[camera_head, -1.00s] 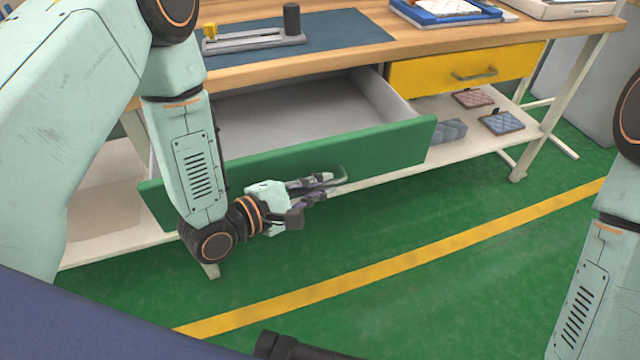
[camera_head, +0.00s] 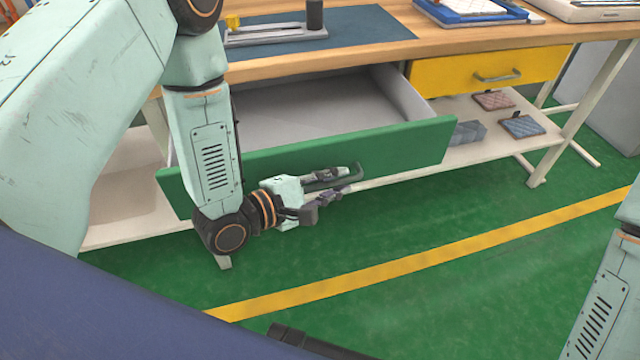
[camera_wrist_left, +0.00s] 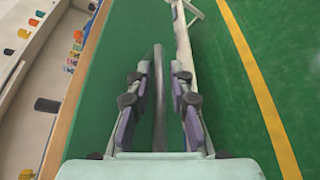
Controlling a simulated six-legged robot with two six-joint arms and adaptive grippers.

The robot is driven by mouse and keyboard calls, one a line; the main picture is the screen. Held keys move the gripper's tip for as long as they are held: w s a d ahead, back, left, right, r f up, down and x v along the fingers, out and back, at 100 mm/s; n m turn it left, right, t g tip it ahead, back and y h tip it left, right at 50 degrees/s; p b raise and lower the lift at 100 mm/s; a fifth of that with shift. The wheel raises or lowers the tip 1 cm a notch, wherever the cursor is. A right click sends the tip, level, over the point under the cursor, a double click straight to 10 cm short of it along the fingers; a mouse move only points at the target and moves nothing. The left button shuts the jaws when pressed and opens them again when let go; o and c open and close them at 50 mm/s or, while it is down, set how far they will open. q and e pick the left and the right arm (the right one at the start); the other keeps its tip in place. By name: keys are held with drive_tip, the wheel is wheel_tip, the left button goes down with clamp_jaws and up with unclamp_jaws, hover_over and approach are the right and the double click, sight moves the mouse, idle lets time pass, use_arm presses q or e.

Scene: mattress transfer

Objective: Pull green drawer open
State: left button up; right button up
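The green drawer (camera_head: 400,150) stands pulled out from under the workbench, and its pale grey inside (camera_head: 320,108) looks empty. Its grey bar handle (camera_head: 358,170) is on the front; it also shows in the left wrist view (camera_wrist_left: 160,90). My left gripper (camera_head: 343,182) is at the handle with its fingers spread. In the left wrist view, the handle runs between the two fingers (camera_wrist_left: 158,95) with a gap on both sides. My right gripper is out of frame; only part of that arm shows at the right edge.
A closed yellow drawer (camera_head: 440,80) sits to the right. The wooden bench top (camera_head: 395,55) carries a fixture (camera_head: 275,35) and a blue tray (camera_head: 470,12). Pads (camera_head: 522,126) lie on the lower shelf. The green floor (camera_head: 420,270) with its yellow line is clear in front.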

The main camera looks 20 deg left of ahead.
use_arm(q)
drive_tip(key=v, duration=1.1)
drive_tip(key=shift+s+a, duration=0.25)
drive_tip(key=shift+s, duration=0.1)
idle(0.8)
drive_tip(key=s+a+f+m+g+y, duration=0.2)
drive_tip(key=s+f+m+g+y, duration=0.25)
drive_tip(key=f+m, duration=0.45)
drive_tip(key=s+a+f+m+g+y, duration=0.1)
drive_tip(key=s+f+m+g+y, duration=0.1)
drive_tip(key=s+f+m+g, duration=0.2)
drive_tip(key=s+a+f+m+g+y, duration=0.1)
drive_tip(key=s+f+m+g+y, duration=0.1)
drive_tip(key=s+f, duration=0.4)
drive_tip(key=s+m+g, duration=0.1)
drive_tip(key=s, duration=0.4)
drive_tip(key=shift+s+f+m+g+y, duration=0.2)
drive_tip(key=shift+s+m+g+y, duration=0.1)
drive_tip(key=shift+m+g+y, duration=0.1)
